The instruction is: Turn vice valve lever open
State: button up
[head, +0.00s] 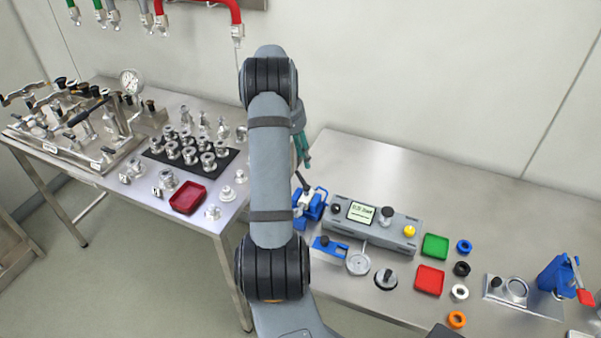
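A blue vice (317,211) stands at the left end of the right table, partly hidden behind my arm. A silver metal fitting (304,201) sits at it, and a dark lever (303,182) rises from there, tilted up to the left. I cannot tell the valve's setting. My gripper (304,152), with teal fingers, shows just right of my arm's upper link, above the vice in the picture and apart from the lever. It is mostly hidden, and its opening cannot be made out.
A grey control box (372,227) with a small display is right of the vice. Green (435,246) and red (430,280) trays, several rings and a blue device with a red handle (585,297) lie further right. The left table holds crowded valves and fittings (190,148). The right table's back is clear.

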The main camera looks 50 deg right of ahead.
aim_at(302, 178)
jog(key=f, duration=0.2)
jog(key=f+p, duration=0.1)
jog(key=f, duration=0.1)
jog(key=s+d+f, duration=0.1)
jog(key=f, duration=0.1)
jog(key=shift+d+f+p, duration=0.1)
jog(key=shift+f+p, duration=0.15)
jog(key=shift+p, duration=0.1)
jog(key=shift+w+f, duration=0.2)
jog(key=shift+f, duration=0.25)
jog(key=shift+s, duration=0.1)
jog(key=shift+c, duration=0.3)
jog(key=shift+c, duration=0.5)
jog(key=c, duration=0.8)
grip_shut()
